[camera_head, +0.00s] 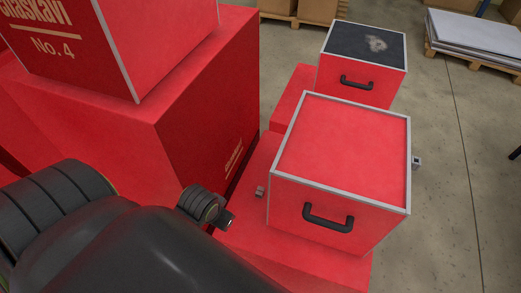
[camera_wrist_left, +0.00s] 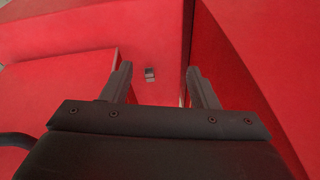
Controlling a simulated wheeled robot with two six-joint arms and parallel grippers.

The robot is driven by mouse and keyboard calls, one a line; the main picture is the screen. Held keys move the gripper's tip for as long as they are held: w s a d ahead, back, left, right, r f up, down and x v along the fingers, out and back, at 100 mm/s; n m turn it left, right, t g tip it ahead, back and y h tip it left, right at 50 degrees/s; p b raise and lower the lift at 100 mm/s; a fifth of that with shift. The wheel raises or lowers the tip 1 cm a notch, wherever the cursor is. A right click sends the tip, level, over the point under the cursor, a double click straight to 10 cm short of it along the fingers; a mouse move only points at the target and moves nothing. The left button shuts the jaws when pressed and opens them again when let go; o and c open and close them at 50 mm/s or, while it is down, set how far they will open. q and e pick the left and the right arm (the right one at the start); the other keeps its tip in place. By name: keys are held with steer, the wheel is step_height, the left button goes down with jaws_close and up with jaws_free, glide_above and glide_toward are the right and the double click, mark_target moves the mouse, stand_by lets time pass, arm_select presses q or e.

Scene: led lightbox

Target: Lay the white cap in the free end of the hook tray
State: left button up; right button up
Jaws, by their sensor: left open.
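Neither a white cap nor a hook tray can be made out in either view. My left gripper (camera_wrist_left: 159,70) shows in the left wrist view with its two dark fingers apart and nothing between them. Beyond the fingers are red surfaces and a small grey metal fitting (camera_wrist_left: 150,73). In the head view a dark arm of mine crosses the lower left, and its fingers cannot be made out there. My right gripper is not in view.
A red case with grey edges and a black handle (camera_head: 341,150) stands on a red base. Behind it is a dark-topped red case (camera_head: 362,47). A large red block (camera_head: 185,110) stands left.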

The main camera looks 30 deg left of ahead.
arm_select(q)
steer(key=w+a+f+g, duration=0.1)
steer(key=w+f, duration=0.1)
steer(key=w, duration=0.4)
steer(key=w+f+g, duration=0.1)
steer(key=w+f, duration=0.2)
steer(key=w, duration=0.4)
steer(key=n+g+h, duration=0.1)
steer(key=n, duration=0.1)
glide_above(260, 189)
step_height(260, 189, down, 13)
steer(key=b, duration=1.5)
steer(key=shift+s, duration=0.1)
step_height(260, 189, down, 2)
steer(key=b, duration=0.4)
steer(key=shift+d+f, duration=0.15)
steer(key=shift+f, duration=0.05)
steer(key=shift+f+b, duration=0.6)
steer(key=shift+b, duration=0.35)
steer(key=shift+f+b, duration=0.5)
steer(key=shift+b, duration=0.25)
steer(key=shift+c, duration=0.2)
steer(key=c, duration=1.1)
